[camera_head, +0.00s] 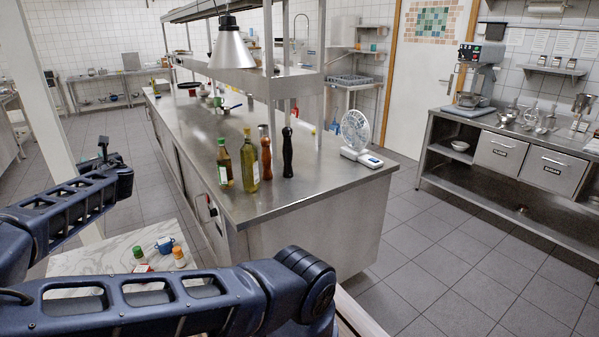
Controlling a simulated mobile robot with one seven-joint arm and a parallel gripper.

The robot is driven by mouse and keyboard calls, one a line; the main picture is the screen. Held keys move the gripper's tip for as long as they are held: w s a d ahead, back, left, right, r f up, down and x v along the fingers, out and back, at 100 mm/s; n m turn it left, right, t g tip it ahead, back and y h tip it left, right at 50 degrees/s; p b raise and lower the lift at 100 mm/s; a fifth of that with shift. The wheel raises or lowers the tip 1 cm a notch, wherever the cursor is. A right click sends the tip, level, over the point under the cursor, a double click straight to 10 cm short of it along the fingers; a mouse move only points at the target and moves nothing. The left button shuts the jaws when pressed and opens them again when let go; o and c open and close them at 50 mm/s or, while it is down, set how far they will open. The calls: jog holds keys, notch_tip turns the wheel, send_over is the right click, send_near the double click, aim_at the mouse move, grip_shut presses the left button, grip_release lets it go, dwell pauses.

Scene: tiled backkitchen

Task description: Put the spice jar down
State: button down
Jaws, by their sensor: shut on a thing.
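My gripper (101,158) shows small and dark at the far end of my arm, at the left, over the floor beside the steel island. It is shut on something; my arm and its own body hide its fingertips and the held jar. Below and to the right of it is a marble-topped table (103,256). On this table stand a small jar with a green cap (138,252) and a small jar with an orange cap (179,256), close together. My arm partly covers the table's near side.
A blue mug (165,245) stands behind the two jars. The steel island (290,203) carries oil bottles (249,165), a pepper mill (287,158) and a white fan (355,133). A white post (50,105) rises at the left. The marble's back left part is bare.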

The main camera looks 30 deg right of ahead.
notch_tip(320, 180, up, 10)
jog(key=f, duration=0.1)
jog(key=w+d+m+h, duration=0.3)
jog(key=d+h, duration=0.1)
jog(key=d, duration=0.7)
jog(key=w+d+m+g+h, duration=0.1)
jog(key=w+d+m+h, duration=0.2)
jog(key=d, duration=0.8)
jog(key=w+d+m+h, duration=0.2)
jog(key=w+d+h, duration=0.3)
jog(key=d, duration=0.5)
jog(key=s+d+m+g+h, duration=0.4)
jog(key=s+d, duration=0.1)
jog(key=d, duration=0.8)
jog(key=s+d+m+g+h, duration=0.3)
jog(key=s+d+g, duration=0.1)
jog(key=d, duration=0.9)
jog(key=s+d+m+g+h, duration=0.4)
jog(key=s+d, duration=0.1)
jog(key=d, duration=0.8)
jog(key=shift+f, duration=15.4)
